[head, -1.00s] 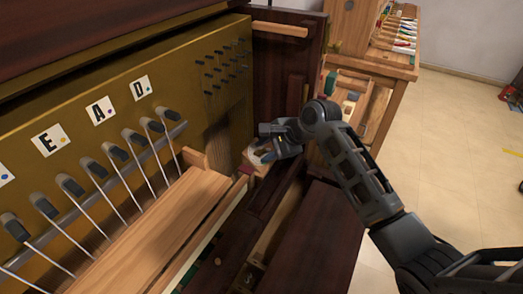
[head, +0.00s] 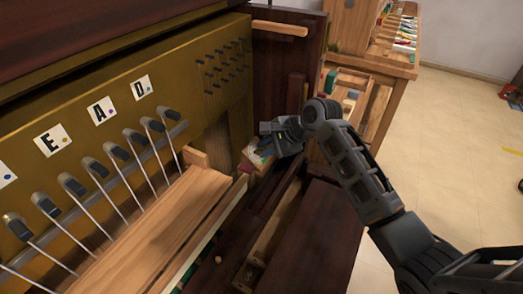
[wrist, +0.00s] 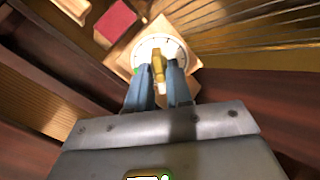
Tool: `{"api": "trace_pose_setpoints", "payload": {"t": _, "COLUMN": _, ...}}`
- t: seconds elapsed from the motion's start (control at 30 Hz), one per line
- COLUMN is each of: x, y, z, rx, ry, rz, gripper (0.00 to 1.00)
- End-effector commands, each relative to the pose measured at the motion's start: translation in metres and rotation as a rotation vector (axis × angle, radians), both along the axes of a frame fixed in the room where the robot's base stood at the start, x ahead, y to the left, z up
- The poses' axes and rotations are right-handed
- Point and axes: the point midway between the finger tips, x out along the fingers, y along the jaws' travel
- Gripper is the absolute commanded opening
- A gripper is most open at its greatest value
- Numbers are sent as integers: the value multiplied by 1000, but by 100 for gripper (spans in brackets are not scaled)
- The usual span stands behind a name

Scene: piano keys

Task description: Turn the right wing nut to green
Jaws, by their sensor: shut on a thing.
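The brass wing nut (wrist: 158,66) stands on a round white dial (wrist: 146,47) with dark marks around its edge. The dial is on a square wooden block, which shows in the head view (head: 249,165) at the right end of the keyboard. A small green mark (wrist: 137,71) shows at the dial's left edge in the wrist view. My gripper (wrist: 160,77) is shut on the wing nut, one grey-blue finger on each side. In the head view my gripper (head: 266,142) hides the wing nut and most of the dial.
A dark red block (wrist: 115,20) sits close to the dial. The long wooden rail (head: 150,232) and several hammers lie to the left. The dark piano side panel (head: 285,75) rises behind my gripper. A wooden cabinet (head: 385,75) stands at the back right.

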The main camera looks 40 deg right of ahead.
Motion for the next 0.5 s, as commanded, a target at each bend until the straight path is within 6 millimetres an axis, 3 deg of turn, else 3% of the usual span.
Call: {"api": "trace_pose_setpoints", "payload": {"t": 0.5, "x": -1, "y": 1, "z": 2, "rx": 91, "ry": 43, "rz": -113, "gripper": 0}}
